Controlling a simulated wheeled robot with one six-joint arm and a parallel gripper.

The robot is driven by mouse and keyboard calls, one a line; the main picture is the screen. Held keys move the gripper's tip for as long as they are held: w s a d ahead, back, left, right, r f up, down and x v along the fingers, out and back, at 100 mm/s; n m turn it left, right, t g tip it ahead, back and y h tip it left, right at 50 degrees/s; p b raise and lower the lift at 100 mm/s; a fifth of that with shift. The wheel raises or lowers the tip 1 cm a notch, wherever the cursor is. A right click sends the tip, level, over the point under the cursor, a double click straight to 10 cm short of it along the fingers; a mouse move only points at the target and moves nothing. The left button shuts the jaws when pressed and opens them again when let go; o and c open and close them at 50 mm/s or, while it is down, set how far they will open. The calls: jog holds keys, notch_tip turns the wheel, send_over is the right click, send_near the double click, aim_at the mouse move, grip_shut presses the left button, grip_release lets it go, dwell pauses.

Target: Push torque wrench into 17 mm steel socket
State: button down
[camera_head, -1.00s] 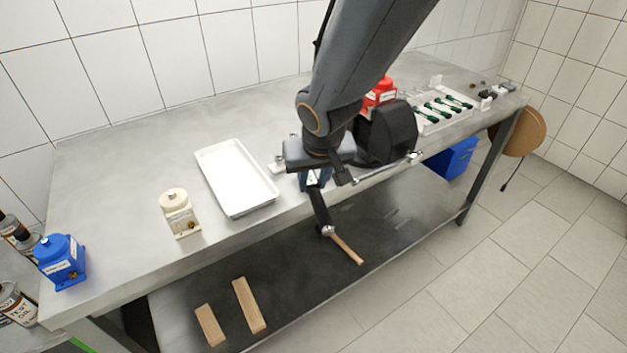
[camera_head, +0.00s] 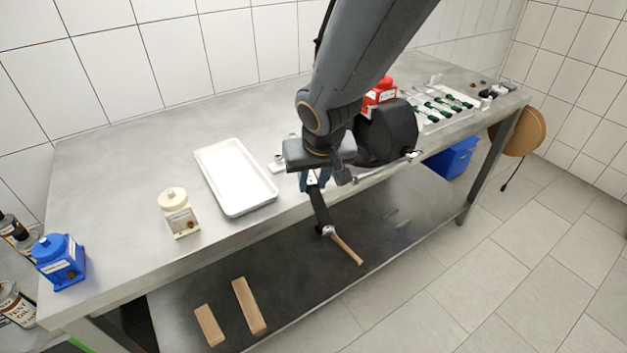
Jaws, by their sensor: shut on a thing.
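My gripper (camera_head: 346,176) is at the table's front edge, below my dark wrist. A thin silver bar that looks like the torque wrench (camera_head: 386,169) runs from the gripper up and right along the front edge. Its far end is a small knob, just below my round black arm part. The gripper is shut on this bar near its left end, and my wrist covers part of the grip. I cannot make out the 17 mm steel socket, nor tell whether the wrench touches it.
A white tray (camera_head: 236,178) and a cream pump unit (camera_head: 179,212) stand left. A blue unit (camera_head: 59,262) is far left. A holder with green-handled tools (camera_head: 440,108) and a red unit (camera_head: 380,93) are right. Wooden blocks (camera_head: 249,305) and a wooden handle (camera_head: 347,249) are below.

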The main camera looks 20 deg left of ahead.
jog(key=shift+f+b, duration=0.8)
jog(key=shift+b, duration=0.1)
jog(key=shift+s+f+b, duration=0.1)
jog(key=shift+f+b, duration=0.3)
jog(key=shift+b, duration=0.1)
dwell(1.6)
jog(key=shift+r, duration=0.15)
dwell(0.7)
